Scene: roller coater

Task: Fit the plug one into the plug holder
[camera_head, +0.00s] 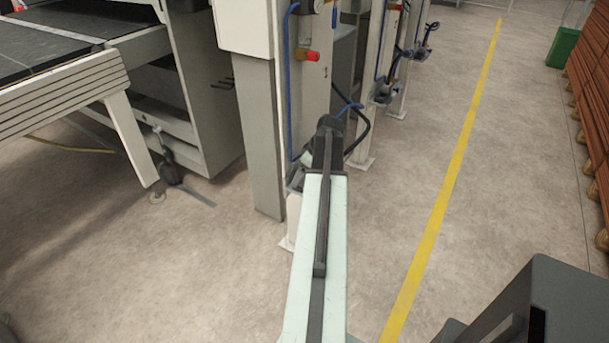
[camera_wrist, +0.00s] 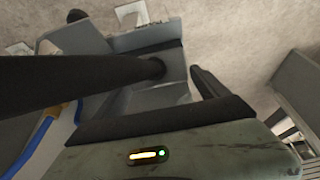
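The grey plug holder (camera_wrist: 165,88) fills the upper middle of the wrist view, a tray-like bracket with raised walls. A thick black cable or plug body (camera_wrist: 70,82) crosses from the left edge and ends in a round tip inside the holder. I cannot tell from this whether it is plug one or how deep it sits. My gripper (camera_wrist: 180,75) is close over the holder. Its right finger stands apart from the black part, with bare grey holder between; the other finger is hidden. In the head view my gripper (camera_head: 328,130) is beside the nearest white post, covering most of the holder.
The nearest white post (camera_head: 312,85) carries a red knob (camera_head: 308,55) and a blue hose. A black cable (camera_head: 368,125) loops right of my gripper. Further holders (camera_head: 383,95) stand behind. A conveyor machine (camera_head: 60,85) is at left.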

